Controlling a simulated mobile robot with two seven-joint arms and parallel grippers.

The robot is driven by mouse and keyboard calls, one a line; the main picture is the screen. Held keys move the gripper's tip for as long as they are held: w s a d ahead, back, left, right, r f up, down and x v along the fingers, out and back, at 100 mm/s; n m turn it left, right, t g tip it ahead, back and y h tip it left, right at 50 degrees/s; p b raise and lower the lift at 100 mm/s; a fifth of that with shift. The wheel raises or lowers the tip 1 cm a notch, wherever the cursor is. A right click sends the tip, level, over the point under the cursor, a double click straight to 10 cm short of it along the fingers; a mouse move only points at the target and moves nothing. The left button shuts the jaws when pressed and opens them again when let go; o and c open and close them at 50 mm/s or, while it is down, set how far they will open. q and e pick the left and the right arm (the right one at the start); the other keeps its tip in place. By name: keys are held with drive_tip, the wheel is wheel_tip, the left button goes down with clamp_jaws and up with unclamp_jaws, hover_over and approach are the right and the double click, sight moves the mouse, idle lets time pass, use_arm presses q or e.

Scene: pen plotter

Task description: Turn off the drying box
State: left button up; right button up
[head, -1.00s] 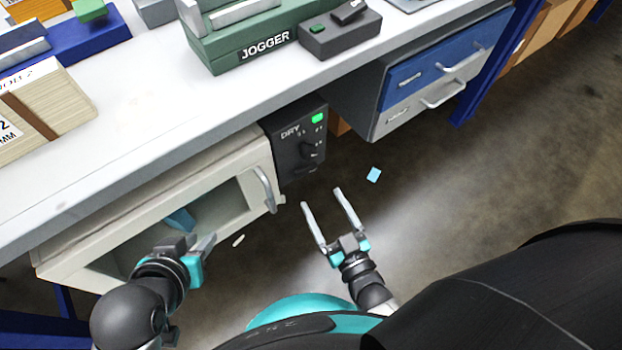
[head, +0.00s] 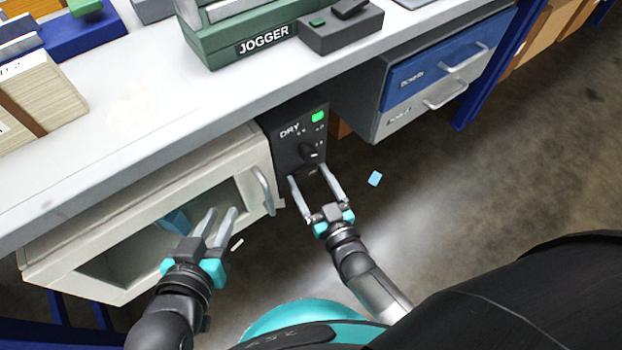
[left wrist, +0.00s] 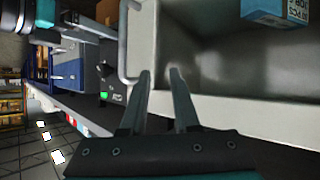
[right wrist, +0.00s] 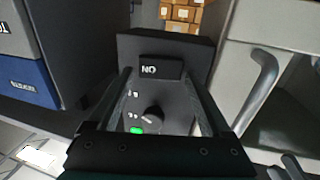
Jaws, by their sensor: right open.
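The drying box (head: 47,268) is a cream cabinet under the bench, its glass-fronted door with a grey handle (head: 262,190). Its dark DRY control panel (head: 284,148) at the right has a lit green light (head: 318,117) and a black knob (head: 309,151). My left gripper (head: 221,213) is open before the glass.
A blue box (left wrist: 275,12) is inside the drying box. A green jogger (head: 240,40) and grey control box (head: 340,30) stand on the bench above. A drawer unit (head: 440,75) hangs to the right. A small blue piece (head: 375,178) lies on the floor.

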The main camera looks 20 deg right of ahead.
drive_tip(key=c, duration=1.1)
drive_tip(key=shift+d+n+y, duration=0.1)
drive_tip(key=shift+n+y, duration=0.2)
drive_tip(key=shift+d+n+y, duration=0.2)
drive_tip(key=shift+n+y, duration=0.3)
drive_tip(key=shift+y, duration=0.4)
drive_tip(key=shift+w+d+n+g+y, duration=0.15)
drive_tip(key=shift+n+g+y, duration=0.45)
drive_tip(key=shift+y, duration=0.3)
drive_tip(key=shift+w+d+n+g+y, duration=0.15)
drive_tip(key=shift+n+g+y, duration=0.1)
drive_tip(key=shift+n+y, duration=0.25)
drive_tip(key=shift+s+d+n+g+y, duration=0.15)
drive_tip(key=shift+n+g+y, duration=0.15)
drive_tip(key=shift+y, duration=0.3)
use_arm(q)
drive_tip(key=shift+d+r+t+h+b, duration=0.2)
drive_tip(key=shift+d+t+h+b, duration=0.1)
drive_tip(key=shift+d+t, duration=0.2)
use_arm(e)
drive_tip(key=shift+w+n+g+y, duration=0.1)
drive_tip(key=shift+n+g+y, duration=0.2)
drive_tip(key=shift+y, duration=0.1)
